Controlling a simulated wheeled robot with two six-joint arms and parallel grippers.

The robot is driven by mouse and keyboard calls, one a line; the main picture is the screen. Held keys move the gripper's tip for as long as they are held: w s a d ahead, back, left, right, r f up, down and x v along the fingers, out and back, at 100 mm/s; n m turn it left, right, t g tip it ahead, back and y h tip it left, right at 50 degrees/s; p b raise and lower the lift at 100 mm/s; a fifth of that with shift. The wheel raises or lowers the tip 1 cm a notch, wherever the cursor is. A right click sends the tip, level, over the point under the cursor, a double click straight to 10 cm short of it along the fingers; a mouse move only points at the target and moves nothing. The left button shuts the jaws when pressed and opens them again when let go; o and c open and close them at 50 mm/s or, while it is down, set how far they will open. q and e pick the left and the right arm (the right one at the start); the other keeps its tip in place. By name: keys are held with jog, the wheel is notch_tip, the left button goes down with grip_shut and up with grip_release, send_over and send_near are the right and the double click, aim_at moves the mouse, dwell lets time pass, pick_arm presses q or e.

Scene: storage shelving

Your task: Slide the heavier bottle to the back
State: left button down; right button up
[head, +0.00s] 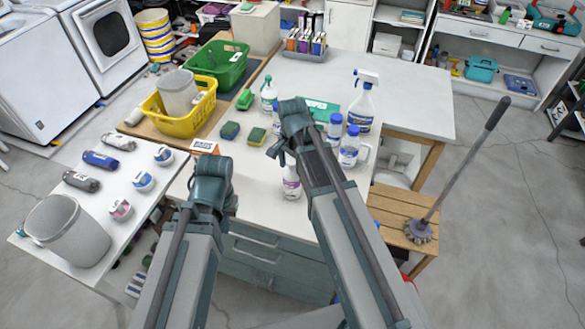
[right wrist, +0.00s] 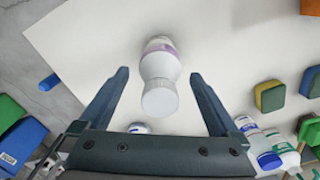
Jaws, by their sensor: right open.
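A white bottle with a purple label (head: 291,185) stands on the white worktop near its front edge. In the right wrist view the same bottle (right wrist: 162,62) lies between my fingers, its white cap toward the camera. My right gripper (right wrist: 158,76) is open around it, apart from it on both sides; in the head view the arm mostly hides this gripper. White bottles with blue caps (head: 349,148) and a spray bottle (head: 362,108) stand farther right. Which bottle is heavier cannot be seen. My left arm is folded at the left; its gripper is not visible.
Sponges (head: 230,130) and a small sign (head: 203,146) lie left of the bottle. A yellow basket (head: 204,112) and a green basket (head: 232,72) stand behind them. A wooden stool with a brush (head: 418,232) is right of the worktop.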

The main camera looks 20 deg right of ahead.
grip_shut()
dwell(0.5)
jog(key=shift+d, duration=0.1)
